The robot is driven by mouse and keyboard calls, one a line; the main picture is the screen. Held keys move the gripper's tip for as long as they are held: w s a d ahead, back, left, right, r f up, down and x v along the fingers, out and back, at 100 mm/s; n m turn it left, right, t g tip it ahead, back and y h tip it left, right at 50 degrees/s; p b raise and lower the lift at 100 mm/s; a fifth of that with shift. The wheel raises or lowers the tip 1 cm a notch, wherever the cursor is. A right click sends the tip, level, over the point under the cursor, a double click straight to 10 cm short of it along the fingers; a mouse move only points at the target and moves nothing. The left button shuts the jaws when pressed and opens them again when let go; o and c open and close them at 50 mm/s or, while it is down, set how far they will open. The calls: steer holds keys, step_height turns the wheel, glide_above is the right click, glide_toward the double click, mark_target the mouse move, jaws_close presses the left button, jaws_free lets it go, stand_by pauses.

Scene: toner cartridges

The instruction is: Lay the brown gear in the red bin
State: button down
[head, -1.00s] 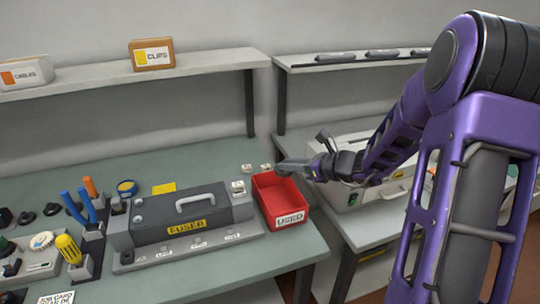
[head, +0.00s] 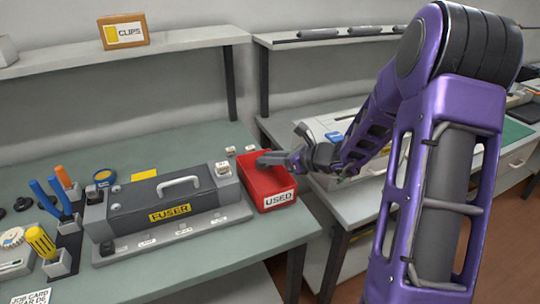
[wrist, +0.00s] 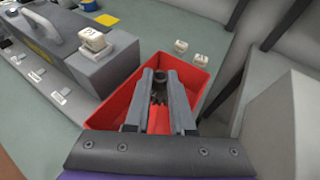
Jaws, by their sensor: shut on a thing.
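The red bin (head: 256,191), labelled USED, stands on the green bench at the right end of the fuser unit. My gripper (head: 267,159) reaches in from the right with its fingertips over the bin's back part. In the wrist view the fingers (wrist: 158,82) point into the bin (wrist: 108,112). They are shut on the brown gear (wrist: 159,88), a small dark piece between the tips, mostly hidden by the fingers. The gear cannot be made out in the head view. Its height above the bin floor is hard to tell.
The fuser unit (head: 150,212) with a raised handle stands directly left of the bin. Small white blocks (head: 230,151) lie behind the bin. Screwdrivers in holders (head: 58,264) and a white gear (head: 12,237) are at the far left. A shelf (head: 180,49) runs above.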

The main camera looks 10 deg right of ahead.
steer(key=shift+f, duration=0.55)
steer(key=c, duration=0.7)
jaws_free()
steer(key=p+v, duration=0.2)
steer(key=v, duration=1.5)
steer(key=shift+s+d+r, duration=0.1)
steer(key=shift+s, duration=0.05)
